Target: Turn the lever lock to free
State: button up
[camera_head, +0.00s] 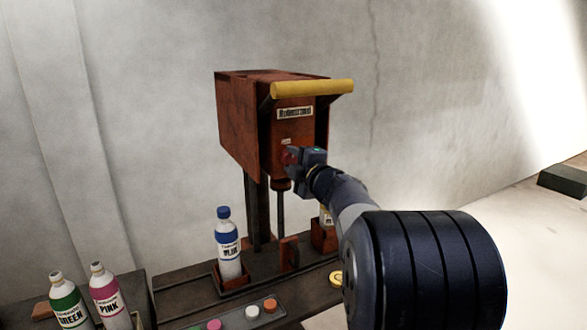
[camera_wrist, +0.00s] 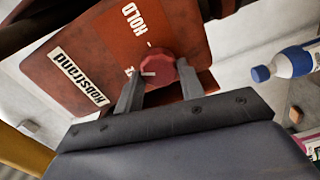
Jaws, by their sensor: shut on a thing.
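The lever lock (camera_wrist: 162,64) is a dark red faceted knob on the rust-red machine front, seen in the wrist view. My gripper (camera_wrist: 160,74) is shut on it, one finger at each side. In the head view my gripper (camera_head: 292,157) is at the machine's front and mostly hides the knob. A white "HOLD" label (camera_wrist: 131,20) lies on the panel beside the knob, with a small white tick between them. A white mark shows at the knob's left edge, by a second label that a finger and the knob mostly cover.
The rust-red machine (camera_head: 238,125) has a yellow bar (camera_head: 312,88) across its top front. A blue-capped bottle (camera_head: 228,250) stands in a holder below. Green (camera_head: 68,300) and pink (camera_head: 106,294) bottles stand at lower left. Coloured buttons (camera_head: 252,312) line the bench front.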

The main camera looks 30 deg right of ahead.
jog(key=n+b, duration=0.2)
jog(key=n, duration=0.2)
jog(key=shift+f+n, duration=0.15)
jog(key=shift+n, duration=0.15)
dwell(0.5)
jog(key=o, duration=1)
jog(key=s, duration=1)
jog(key=shift+s+d+b, duration=0.15)
jog(key=shift+s+b, duration=0.25)
jog(key=shift+b, duration=0.05)
